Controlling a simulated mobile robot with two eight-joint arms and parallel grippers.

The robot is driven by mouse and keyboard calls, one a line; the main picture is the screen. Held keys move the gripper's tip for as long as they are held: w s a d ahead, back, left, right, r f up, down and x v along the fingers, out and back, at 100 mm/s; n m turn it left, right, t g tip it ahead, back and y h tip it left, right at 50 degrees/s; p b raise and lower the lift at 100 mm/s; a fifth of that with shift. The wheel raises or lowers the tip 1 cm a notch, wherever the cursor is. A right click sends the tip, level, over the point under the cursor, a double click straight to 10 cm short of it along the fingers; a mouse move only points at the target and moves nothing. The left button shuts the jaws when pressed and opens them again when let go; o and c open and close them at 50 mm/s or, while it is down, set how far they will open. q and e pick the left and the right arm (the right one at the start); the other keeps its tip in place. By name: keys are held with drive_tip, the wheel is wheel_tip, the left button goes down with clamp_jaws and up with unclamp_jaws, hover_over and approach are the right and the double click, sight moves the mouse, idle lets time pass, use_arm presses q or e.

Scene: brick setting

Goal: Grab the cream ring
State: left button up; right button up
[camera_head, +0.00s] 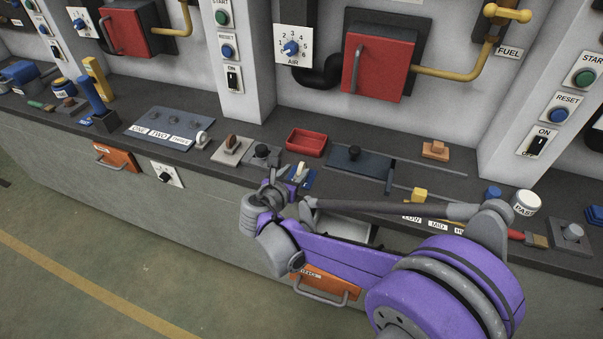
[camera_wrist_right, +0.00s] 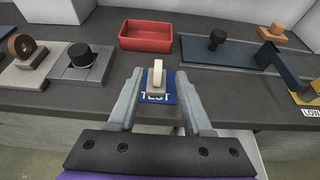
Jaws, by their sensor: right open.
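The cream ring (camera_wrist_right: 157,76) seems to be the pale upright piece on a blue plate marked TEST (camera_wrist_right: 156,97). I see it nearly edge-on, so its hole does not show. It also shows small in the head view (camera_head: 300,172), close to the counter's front edge. My right gripper (camera_wrist_right: 159,88) is open. In the wrist view its fingers reach forward on either side of the ring's line, with gaps to both sides. In the head view the gripper (camera_head: 286,190) is at the counter edge just in front of the plate. My left gripper is not in view.
A red tray (camera_head: 306,142) stands behind the plate. A black knob on a grey block (camera_head: 262,152) and an upright brown ring (camera_wrist_right: 22,46) are to the left. A dark blue slider panel (camera_head: 358,160) is to the right. An orange drawer front (camera_head: 322,284) is below.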

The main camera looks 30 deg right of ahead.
sight(301, 164)
drive_tip(key=x, duration=0.6)
drive_tip(key=shift+w+f, duration=0.2)
drive_tip(key=shift+w, duration=0.05)
drive_tip(key=shift+c, duration=0.3)
clamp_jaws()
